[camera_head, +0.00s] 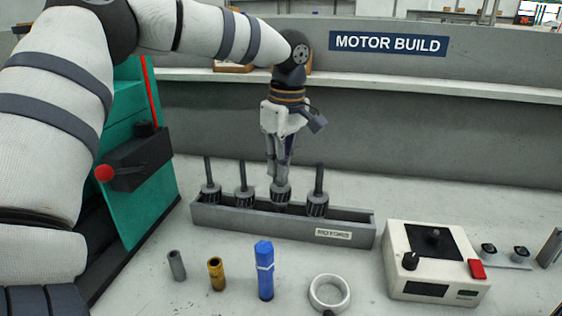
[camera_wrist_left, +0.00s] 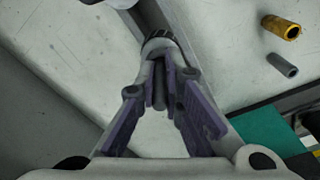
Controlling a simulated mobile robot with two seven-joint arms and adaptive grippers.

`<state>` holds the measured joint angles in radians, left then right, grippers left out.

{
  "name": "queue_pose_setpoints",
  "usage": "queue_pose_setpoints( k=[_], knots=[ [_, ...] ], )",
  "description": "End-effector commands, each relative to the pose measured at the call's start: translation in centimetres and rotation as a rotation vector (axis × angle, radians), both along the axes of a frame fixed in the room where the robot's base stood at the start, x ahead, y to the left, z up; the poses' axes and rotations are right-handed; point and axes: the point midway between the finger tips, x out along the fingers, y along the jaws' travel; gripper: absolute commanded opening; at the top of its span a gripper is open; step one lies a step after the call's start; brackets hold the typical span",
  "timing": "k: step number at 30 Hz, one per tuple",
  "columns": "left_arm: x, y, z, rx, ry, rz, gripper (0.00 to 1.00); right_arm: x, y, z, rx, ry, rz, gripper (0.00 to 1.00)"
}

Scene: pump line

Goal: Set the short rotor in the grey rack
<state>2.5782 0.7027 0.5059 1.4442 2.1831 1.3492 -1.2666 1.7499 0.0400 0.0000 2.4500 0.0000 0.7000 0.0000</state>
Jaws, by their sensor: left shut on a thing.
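The grey rack (camera_head: 345,220), labelled ROTORS, stands on the bench in the middle of the head view. My left gripper (camera_head: 279,178) points straight down over it and is shut on the shaft of a rotor (camera_head: 281,193). That rotor's ribbed body is at the rack, third from the left; the fingers hide most of its shaft, so its length is hard to judge. In the left wrist view, the fingers (camera_wrist_left: 161,85) close around the dark shaft, with the ribbed rotor body (camera_wrist_left: 160,42) beyond the tips. My right gripper is out of view.
Other upright rotors stand in the rack, at left (camera_head: 210,192), second (camera_head: 243,195) and right (camera_head: 317,204). A control box (camera_head: 432,262) stands right; a green machine (camera_head: 140,205) stands left.

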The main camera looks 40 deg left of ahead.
Motion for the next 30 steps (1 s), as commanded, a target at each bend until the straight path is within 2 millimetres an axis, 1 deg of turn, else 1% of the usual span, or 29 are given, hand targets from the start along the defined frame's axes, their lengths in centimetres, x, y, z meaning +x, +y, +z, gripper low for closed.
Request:
queue_pose_setpoints(
  k=[23,26,27,30],
  knots=[
    [0.0,0.0,-2.1,0.000,-0.002,0.000,0.00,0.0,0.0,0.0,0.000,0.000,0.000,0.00],
    [0.0,0.0,-2.1,0.000,-0.003,0.000,0.00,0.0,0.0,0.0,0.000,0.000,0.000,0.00],
    [0.0,0.0,-2.1,0.000,-0.003,0.000,0.13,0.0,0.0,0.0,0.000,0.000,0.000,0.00],
    [0.0,0.0,-2.1,0.000,-0.002,0.000,0.32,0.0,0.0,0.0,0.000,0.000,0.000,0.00]
  ],
)
